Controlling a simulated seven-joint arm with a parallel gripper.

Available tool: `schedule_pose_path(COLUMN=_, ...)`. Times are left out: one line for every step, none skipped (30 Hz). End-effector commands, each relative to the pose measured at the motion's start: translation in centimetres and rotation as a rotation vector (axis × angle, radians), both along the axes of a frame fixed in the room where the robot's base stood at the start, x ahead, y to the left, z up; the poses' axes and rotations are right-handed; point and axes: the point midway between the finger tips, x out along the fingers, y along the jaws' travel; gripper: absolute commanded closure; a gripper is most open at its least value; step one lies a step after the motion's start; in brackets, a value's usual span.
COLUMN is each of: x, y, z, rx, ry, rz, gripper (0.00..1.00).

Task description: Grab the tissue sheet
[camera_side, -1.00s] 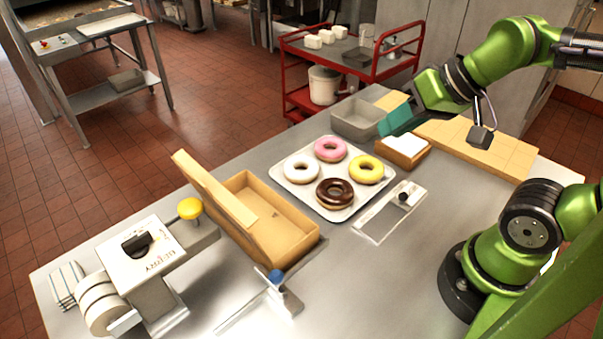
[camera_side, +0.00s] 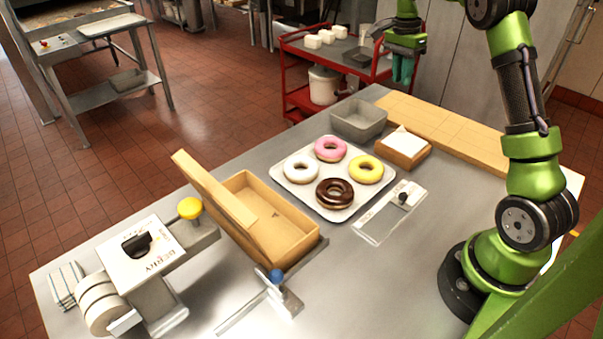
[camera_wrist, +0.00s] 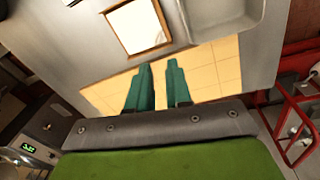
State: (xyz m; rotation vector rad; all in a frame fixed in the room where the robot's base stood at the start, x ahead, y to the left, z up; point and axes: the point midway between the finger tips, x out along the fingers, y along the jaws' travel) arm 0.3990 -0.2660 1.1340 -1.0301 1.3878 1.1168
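The white tissue sheet (camera_side: 406,141) sits in a small wooden box (camera_side: 404,156) near the back right of the steel table, with a raised corner at its far side. In the wrist view the sheet (camera_wrist: 137,26) shows as a white patch inside the wooden frame of the box (camera_wrist: 168,36). My gripper (camera_side: 403,70) is high above the far edge of the table, beyond the box and apart from it, with its teal fingers pointing down. The wrist view shows the fingertips (camera_wrist: 158,66) with a gap between them and nothing held.
A grey bin (camera_side: 358,120) stands just left of the tissue box. A tray (camera_side: 283,178) with several donuts is in front of it. A tan board (camera_side: 450,135) lies along the back edge.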

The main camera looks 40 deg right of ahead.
Motion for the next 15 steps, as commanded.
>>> schedule_pose_path(x=0.4, y=-1.2, z=-0.3, rx=-0.015, ry=0.029, rz=-0.092, gripper=0.81)
schedule_pose_path(x=0.6, y=-1.7, z=-0.2, rx=-0.025, ry=0.044, rz=-0.147, gripper=0.81)
schedule_pose_path(x=0.8, y=-2.1, z=0.0, rx=-0.036, ry=0.054, rz=-0.213, gripper=0.81)
schedule_pose_path(x=1.0, y=-2.2, z=0.5, rx=-0.044, ry=0.058, rz=-0.258, gripper=0.81)
schedule_pose_path(x=1.2, y=-2.1, z=1.0, rx=-0.050, ry=0.056, rz=-0.300, gripper=0.81)
schedule_pose_path(x=1.3, y=-2.0, z=2.0, rx=-0.055, ry=0.051, rz=-0.356, gripper=0.81)
schedule_pose_path(x=1.3, y=-1.8, z=2.2, rx=-0.052, ry=0.055, rz=-0.389, gripper=0.81)
schedule_pose_path(x=1.1, y=-1.5, z=2.2, rx=-0.046, ry=0.063, rz=-0.417, gripper=0.81)
schedule_pose_path(x=1.0, y=-1.3, z=2.0, rx=-0.040, ry=0.071, rz=-0.441, gripper=0.81)
schedule_pose_path(x=0.9, y=-1.2, z=1.8, rx=-0.037, ry=0.073, rz=-0.451, gripper=0.81)
schedule_pose_path(x=0.9, y=-1.2, z=1.5, rx=-0.038, ry=0.073, rz=-0.456, gripper=0.81)
schedule_pose_path(x=0.8, y=-1.2, z=0.9, rx=-0.037, ry=0.075, rz=-0.456, gripper=0.81)
schedule_pose_path(x=0.7, y=-1.2, z=0.5, rx=-0.036, ry=0.073, rz=-0.456, gripper=0.81)
schedule_pose_path(x=0.6, y=-1.1, z=-0.1, rx=-0.036, ry=0.074, rz=-0.455, gripper=0.81)
schedule_pose_path(x=0.4, y=-1.1, z=-1.0, rx=-0.035, ry=0.074, rz=-0.455, gripper=0.81)
